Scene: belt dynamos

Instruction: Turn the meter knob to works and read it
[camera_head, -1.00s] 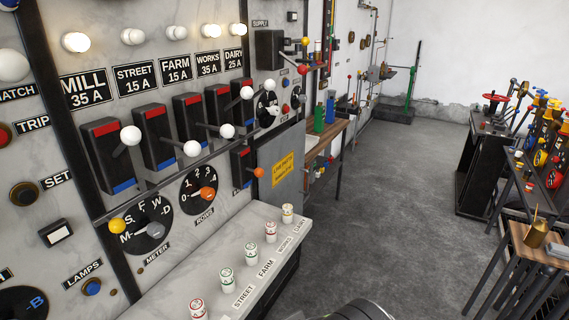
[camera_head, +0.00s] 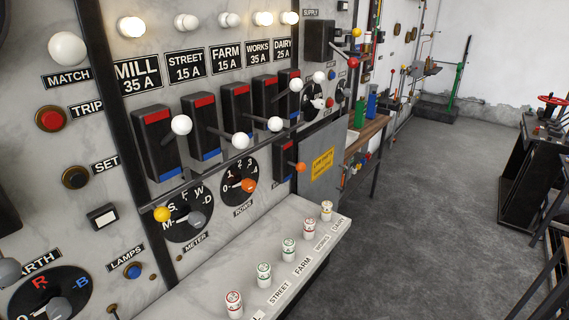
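The meter knob's black dial (camera_head: 188,225) is on the grey panel, above the METER label (camera_head: 195,240). White letters M, S, F, W and D run around it. The knob has a grey ball (camera_head: 197,218) at right and a yellow ball (camera_head: 162,214) at left, beside the M. The yellow end appears to point at M. My gripper is out of view.
A pale ledge (camera_head: 190,297) with several small labelled pots juts out below the dials. Several lever switches (camera_head: 158,140) with white balls stick out above. The grey floor (camera_head: 420,220) is open at right; dark stands (camera_head: 530,175) edge it.

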